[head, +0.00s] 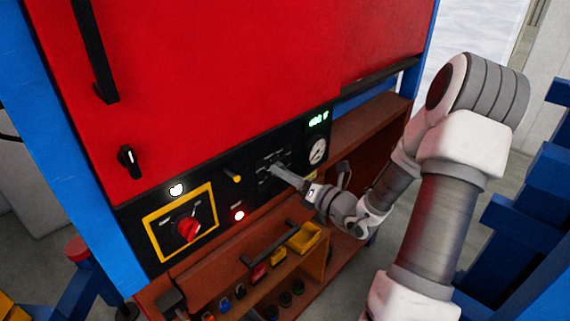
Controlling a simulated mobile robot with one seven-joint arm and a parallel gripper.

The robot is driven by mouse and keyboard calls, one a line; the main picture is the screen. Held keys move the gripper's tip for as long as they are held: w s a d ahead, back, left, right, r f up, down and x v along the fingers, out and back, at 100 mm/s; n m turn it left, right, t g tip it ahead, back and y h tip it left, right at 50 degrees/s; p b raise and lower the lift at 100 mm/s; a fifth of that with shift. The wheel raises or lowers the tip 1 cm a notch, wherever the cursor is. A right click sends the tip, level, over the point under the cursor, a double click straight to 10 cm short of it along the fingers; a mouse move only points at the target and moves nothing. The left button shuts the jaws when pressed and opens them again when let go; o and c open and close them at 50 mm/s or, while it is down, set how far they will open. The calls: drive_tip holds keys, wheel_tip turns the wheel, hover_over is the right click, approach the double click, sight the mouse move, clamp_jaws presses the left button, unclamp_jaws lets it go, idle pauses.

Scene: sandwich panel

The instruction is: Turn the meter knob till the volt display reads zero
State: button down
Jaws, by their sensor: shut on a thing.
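In the head view a black control panel (252,200) runs along the bottom of a red cabinet. A small volt display (318,120) glows green-white near its right end; it seems to read about 400 V, but the digits are small. My gripper (276,170) reaches in from the right and is shut at the panel's labelled switch area, left of the round dial gauge (317,151). The meter knob is hidden between my fingers, so its pointer position does not show.
A red rotary switch (188,229) sits in a yellow frame at the panel's left. Below, a brown shelf holds a yellow bin (304,238) and several padlocks. Blue racks (530,225) stand at right.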

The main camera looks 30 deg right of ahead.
drive_tip(key=shift+m+p, duration=0.45)
drive_tip(key=shift+m, duration=0.05)
drive_tip(key=shift+c, duration=1.9)
unclamp_jaws()
drive_tip(key=shift+s, duration=0.1)
drive_tip(key=b+v, duration=0.2)
drive_tip(key=v, duration=1.5)
drive_tip(key=shift+s, duration=0.15)
